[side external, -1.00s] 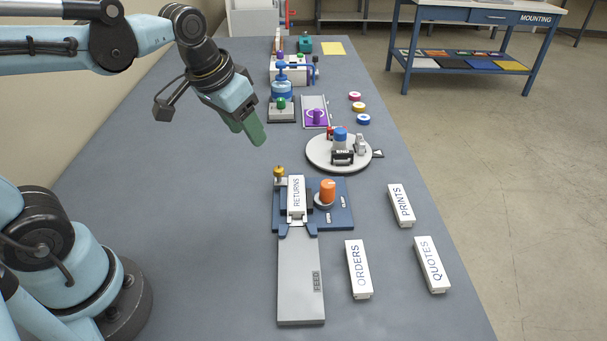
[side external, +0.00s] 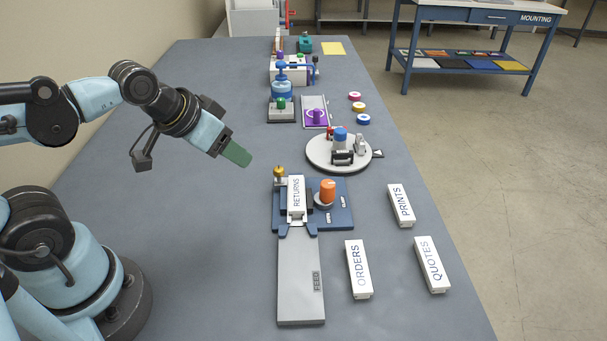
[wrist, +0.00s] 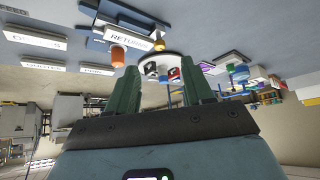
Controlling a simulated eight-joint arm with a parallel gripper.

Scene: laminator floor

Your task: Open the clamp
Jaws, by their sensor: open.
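The clamp is a blue base (side external: 340,218) with an upright orange knob (side external: 328,190) at its right and small white lettering beside it, one word reading CLAMP. A white block marked RETURNS (side external: 296,192) sits on the base, with a dark jaw (side external: 310,201) close against its right side; I cannot tell if they touch. My gripper (side external: 240,154), with green fingers, is in the air up and left of the clamp, apart from it. In the wrist view my gripper (wrist: 160,90) is open and empty, and the orange knob (wrist: 118,56) shows beyond the left finger.
A brass knob (side external: 279,171) stands at the base's back left corner. A grey FEED slide (side external: 300,285) runs in front. White blocks ORDERS (side external: 358,270), PRINTS (side external: 401,205) and QUOTES (side external: 432,265) lie right. A round turntable (side external: 318,155) stands behind.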

